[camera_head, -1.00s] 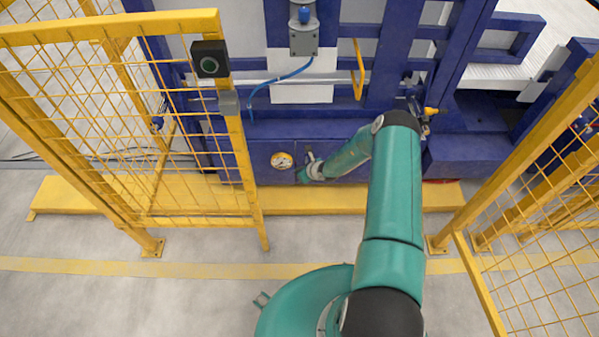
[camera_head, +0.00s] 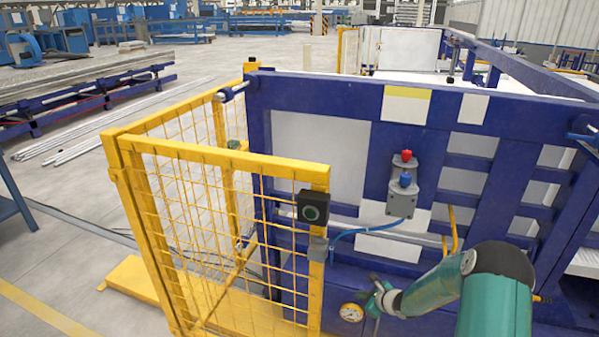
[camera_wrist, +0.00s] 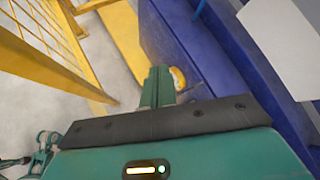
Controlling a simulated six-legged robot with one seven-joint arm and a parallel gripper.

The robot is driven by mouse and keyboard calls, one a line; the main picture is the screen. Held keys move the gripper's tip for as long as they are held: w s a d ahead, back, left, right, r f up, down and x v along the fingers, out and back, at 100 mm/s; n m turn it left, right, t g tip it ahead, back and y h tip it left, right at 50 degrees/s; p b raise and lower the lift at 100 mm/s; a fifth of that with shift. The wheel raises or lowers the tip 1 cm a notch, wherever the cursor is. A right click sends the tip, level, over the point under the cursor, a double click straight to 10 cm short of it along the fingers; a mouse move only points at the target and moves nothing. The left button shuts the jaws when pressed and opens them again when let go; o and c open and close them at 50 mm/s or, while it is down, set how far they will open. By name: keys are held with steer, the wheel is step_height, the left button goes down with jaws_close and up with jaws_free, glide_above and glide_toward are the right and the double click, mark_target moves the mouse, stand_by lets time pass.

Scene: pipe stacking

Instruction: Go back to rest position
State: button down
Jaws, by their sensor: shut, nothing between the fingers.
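My gripper (camera_head: 376,298) is at the end of my teal arm, low in front of the blue machine frame (camera_head: 345,92), just right of the round gauge (camera_head: 351,312) in the head view. In the wrist view, my gripper's fingers (camera_wrist: 157,82) are together with nothing between them. The gauge (camera_wrist: 178,78) shows just beyond them, partly hidden. I cannot tell whether the fingers touch the machine. The elbow side of my arm runs off the lower right of the head view.
A yellow mesh gate (camera_head: 225,225) stands left of my gripper, with a black button box (camera_head: 313,208) on its post. A grey control box with red and blue knobs (camera_head: 401,185) is above. Open floor (camera_head: 75,235) lies to the left.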

steer(key=s+a+r+n+g, duration=0.1)
steer(key=s+a+r+n, duration=0.35)
steer(key=r, duration=0.55)
steer(key=s+a+r+n+g+y, duration=0.1)
steer(key=s+a+r+n, duration=0.25)
steer(key=r+n, duration=0.45)
steer(key=s+a+r+n+g, duration=0.1)
steer(key=s+a+r+n, duration=0.3)
steer(key=r, duration=0.8)
steer(key=s+d+r+n+h, duration=0.2)
steer(key=s+r, duration=0.1)
steer(key=s, duration=0.5)
steer(key=s+d+r+n+h, duration=0.2)
steer(key=s+r+n, duration=0.1)
steer(key=s, duration=0.6)
steer(key=s+d+r+n+h, duration=0.2)
steer(key=s+r, duration=0.3)
steer(key=s, duration=0.4)
steer(key=shift+n, duration=0.65)
steer(key=shift+d+r, duration=0.1)
